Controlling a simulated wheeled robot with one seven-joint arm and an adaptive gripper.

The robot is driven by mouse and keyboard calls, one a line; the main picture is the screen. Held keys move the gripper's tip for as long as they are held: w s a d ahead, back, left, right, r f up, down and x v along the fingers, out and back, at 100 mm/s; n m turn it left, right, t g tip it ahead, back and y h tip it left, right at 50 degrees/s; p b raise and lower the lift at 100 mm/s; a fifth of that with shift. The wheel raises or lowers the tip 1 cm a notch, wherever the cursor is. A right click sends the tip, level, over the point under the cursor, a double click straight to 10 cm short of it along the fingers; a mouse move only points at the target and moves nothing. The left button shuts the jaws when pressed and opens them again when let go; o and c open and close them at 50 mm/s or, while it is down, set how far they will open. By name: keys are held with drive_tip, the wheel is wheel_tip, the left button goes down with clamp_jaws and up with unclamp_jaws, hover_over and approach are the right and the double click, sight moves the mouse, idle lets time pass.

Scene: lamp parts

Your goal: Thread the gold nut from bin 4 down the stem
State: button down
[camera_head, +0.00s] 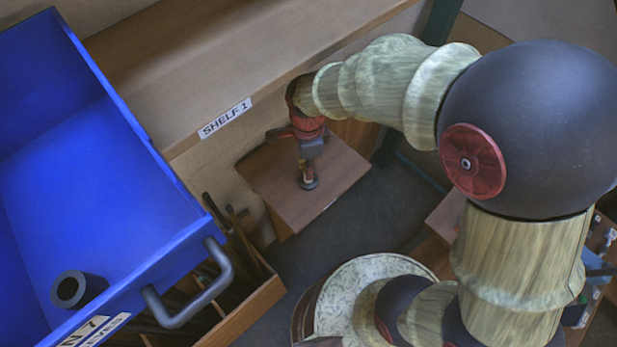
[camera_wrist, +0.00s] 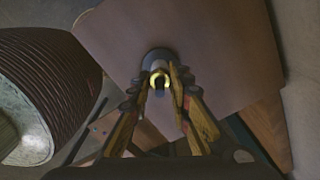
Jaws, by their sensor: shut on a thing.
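In the wrist view my gripper (camera_wrist: 161,90) is shut on the gold nut (camera_wrist: 160,75), a small bright ring between its fingertips. Behind the nut is a round grey part (camera_wrist: 154,58), seemingly the lamp's base, on a brown board. The nut lines up closely with this part from above. In the head view my gripper (camera_head: 307,168) points down over the small brown table, and the dark round foot (camera_head: 309,184) shows just under it. The stem is mostly hidden by the fingers. I cannot tell whether the nut is around the stem or just above it.
The small brown table (camera_head: 340,172) stands below shelf 1 (camera_head: 190,70). A blue bin (camera_head: 120,190) marked 7, with a dark sleeve (camera_head: 78,289) in it, is at the left. A wooden crate (camera_head: 245,312) with rods stands beside it. Dark floor lies right of the table.

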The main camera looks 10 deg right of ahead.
drive_tip(key=m, duration=0.5)
drive_tip(key=shift+w+p, duration=0.15)
drive_tip(key=shift+p, duration=0.2)
drive_tip(key=c, duration=1.6)
unclamp_jaws()
drive_tip(key=shift+o, duration=0.2)
